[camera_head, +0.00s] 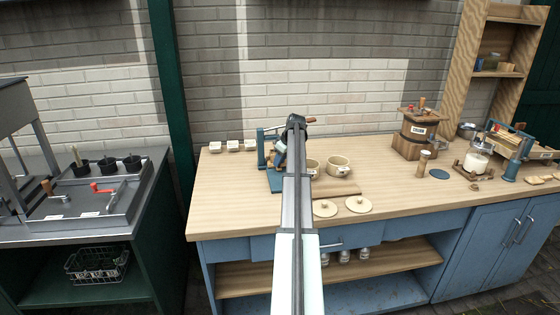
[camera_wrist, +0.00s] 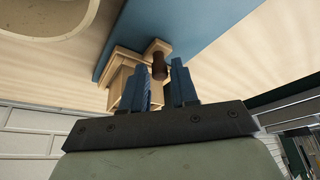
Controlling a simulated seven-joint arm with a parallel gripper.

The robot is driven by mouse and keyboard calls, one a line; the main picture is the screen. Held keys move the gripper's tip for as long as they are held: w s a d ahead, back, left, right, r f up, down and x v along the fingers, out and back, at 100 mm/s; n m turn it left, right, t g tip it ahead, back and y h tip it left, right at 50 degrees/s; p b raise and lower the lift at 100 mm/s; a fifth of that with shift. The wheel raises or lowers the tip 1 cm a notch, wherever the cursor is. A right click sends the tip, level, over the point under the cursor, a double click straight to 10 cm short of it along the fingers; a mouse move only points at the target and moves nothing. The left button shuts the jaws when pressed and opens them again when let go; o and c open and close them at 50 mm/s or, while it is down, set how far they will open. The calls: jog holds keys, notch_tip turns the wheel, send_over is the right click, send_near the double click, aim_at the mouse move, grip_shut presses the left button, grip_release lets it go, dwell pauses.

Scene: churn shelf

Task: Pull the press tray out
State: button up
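The blue press (camera_head: 264,150) stands on the left part of the wooden bench, partly hidden behind my arm. In the wrist view, a pale wooden part (camera_wrist: 122,78), likely the press tray, sits on a blue base (camera_wrist: 165,25). A dark brown round peg or knob (camera_wrist: 159,70) shows beside it. My gripper (camera_wrist: 160,64) is open, with one blue finger on each side of the knob. Gaps show between the knob and both fingers, so it is not clamped. In the head view, the gripper end is mostly hidden by my arm.
Two beige pots (camera_head: 338,166) stand right of my arm, with round lids (camera_head: 358,204) in front. Small white dishes (camera_head: 232,145) stand at the back left. A wooden churn (camera_head: 416,135) is farther right. The bench front left (camera_head: 230,205) is clear.

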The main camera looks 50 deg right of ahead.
grip_shut()
dwell(0.5)
jog(key=s+a, duration=0.9)
jog(key=shift+s+a, duration=0.25)
jog(key=shift+a, duration=0.05)
grip_release()
jog(key=shift+s, duration=0.1)
